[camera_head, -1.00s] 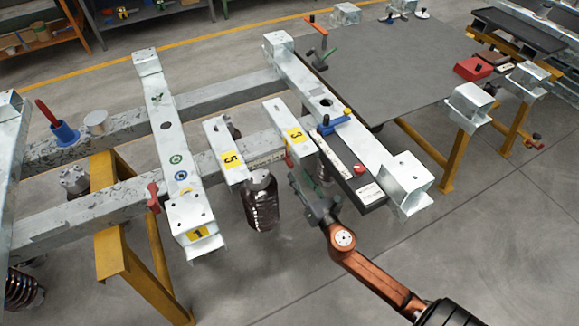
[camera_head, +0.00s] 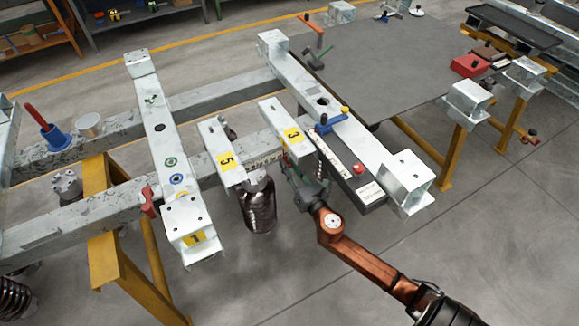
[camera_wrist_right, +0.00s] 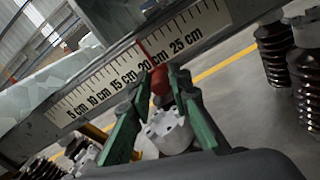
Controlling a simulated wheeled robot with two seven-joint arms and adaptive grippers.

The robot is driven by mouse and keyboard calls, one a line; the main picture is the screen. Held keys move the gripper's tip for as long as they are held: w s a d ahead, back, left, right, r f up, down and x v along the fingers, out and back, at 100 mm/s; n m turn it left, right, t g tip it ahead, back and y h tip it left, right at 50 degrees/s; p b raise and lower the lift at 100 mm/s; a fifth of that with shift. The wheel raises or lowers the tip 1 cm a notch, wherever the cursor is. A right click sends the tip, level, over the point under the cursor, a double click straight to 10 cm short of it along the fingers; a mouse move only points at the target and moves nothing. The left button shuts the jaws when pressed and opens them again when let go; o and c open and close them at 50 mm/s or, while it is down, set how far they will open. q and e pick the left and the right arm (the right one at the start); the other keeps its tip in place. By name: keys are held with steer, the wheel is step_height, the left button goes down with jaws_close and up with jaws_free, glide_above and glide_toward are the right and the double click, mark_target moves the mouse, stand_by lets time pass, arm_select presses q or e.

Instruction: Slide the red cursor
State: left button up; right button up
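The red cursor (camera_wrist_right: 158,80) shows in the right wrist view as a small red piece at the lower edge of a white ruler (camera_wrist_right: 100,88). A thin red line crosses the ruler above it, near the 20 cm mark. My right gripper (camera_wrist_right: 160,86) has its green fingers apart, one on each side of the cursor. I cannot tell whether they touch it. In the head view my right gripper (camera_head: 295,182) is below the beam end numbered 3, and the cursor is hidden or too small to make out. My left gripper is not in view.
Pale beam ends numbered 5 (camera_head: 225,160) and 3 (camera_head: 292,135) stick out close above my right gripper. A dark ribbed isolator (camera_head: 258,205) hangs just left of it. A long pale crossbeam (camera_head: 345,125) stands to its right. The floor at front right is open.

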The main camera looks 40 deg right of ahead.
jaws_close()
